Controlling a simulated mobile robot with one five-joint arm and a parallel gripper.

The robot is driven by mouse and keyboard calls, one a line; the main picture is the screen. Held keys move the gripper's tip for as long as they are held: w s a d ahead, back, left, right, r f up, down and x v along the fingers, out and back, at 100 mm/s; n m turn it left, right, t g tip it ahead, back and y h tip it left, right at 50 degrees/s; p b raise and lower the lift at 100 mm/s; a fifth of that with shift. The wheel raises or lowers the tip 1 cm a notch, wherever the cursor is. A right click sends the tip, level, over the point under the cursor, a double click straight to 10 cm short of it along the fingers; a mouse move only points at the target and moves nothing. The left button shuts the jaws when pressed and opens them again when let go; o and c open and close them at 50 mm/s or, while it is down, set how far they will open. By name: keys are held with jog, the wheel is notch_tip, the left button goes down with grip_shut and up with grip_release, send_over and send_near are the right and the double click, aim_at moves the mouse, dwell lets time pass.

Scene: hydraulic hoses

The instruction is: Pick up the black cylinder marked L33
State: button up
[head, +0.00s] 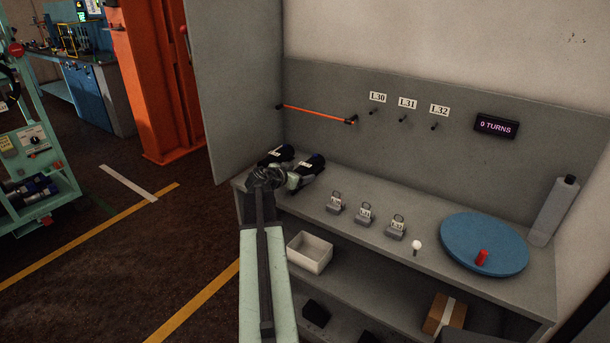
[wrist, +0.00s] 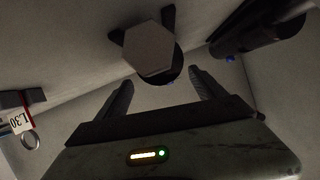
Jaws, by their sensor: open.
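Two black cylinders lie at the left end of the grey bench, one at the back left (head: 276,154) and one nearer and to the right (head: 311,164). Each bears a small white label, too small to read, so I cannot tell which is L33. My gripper (head: 290,179) is just in front of them, partly hiding the nearer one. In the wrist view, my open gripper (wrist: 161,77) faces a cylinder with a grey hexagonal end (wrist: 149,50), just beyond the fingertips. Nothing is visibly held. Another dark cylinder (wrist: 262,35) shows at upper right.
Small grey blocks tagged like padlocks (head: 365,214) stand right of my gripper; one tag (wrist: 22,118) reads L30. A blue turntable (head: 465,240) with a red peg is farther right. A grey panel (head: 240,90) borders the bench's left end.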

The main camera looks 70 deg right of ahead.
aim_at(304, 171)
jog(key=x, duration=0.1)
jog(key=b+x, duration=0.1)
jog(key=x, duration=0.1)
jog(key=b+x, duration=0.1)
jog(key=x, duration=0.1)
jog(key=shift+w+f, duration=0.25)
jog(key=shift+w, duration=0.15)
jog(key=shift+r, duration=0.1)
grip_shut()
